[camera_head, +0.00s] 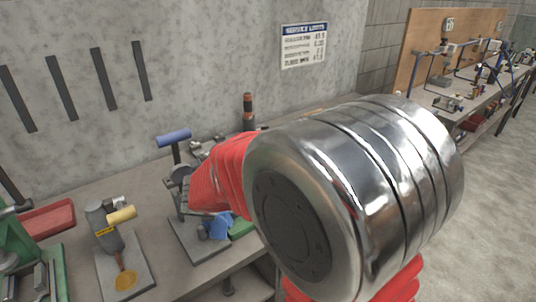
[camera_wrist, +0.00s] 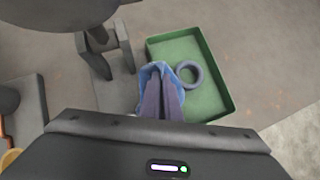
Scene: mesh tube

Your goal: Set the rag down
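The blue rag (camera_wrist: 160,70) shows at my fingertips in the wrist view, bunched around and between them. My gripper (camera_wrist: 161,92) has its two dark fingers close together, shut on the rag. The rag overlaps the left part of a green tray (camera_wrist: 221,75) in that view; its height above the tray is hard to tell. In the head view the rag (camera_head: 221,228) is a small blue patch beside the green tray (camera_head: 242,227), below my red arm. My large silver arm joint hides much of the bench there, and my fingers are not clear in that view.
A dark grey ring (camera_wrist: 189,73) lies in the tray beside the rag. A grey vise-like fixture (camera_wrist: 108,55) stands left of the tray. On the bench, a grey device with a yellow cylinder (camera_head: 112,225) stands left, and a blue-handled tool (camera_head: 174,138) behind. Open bench lies beyond the tray.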

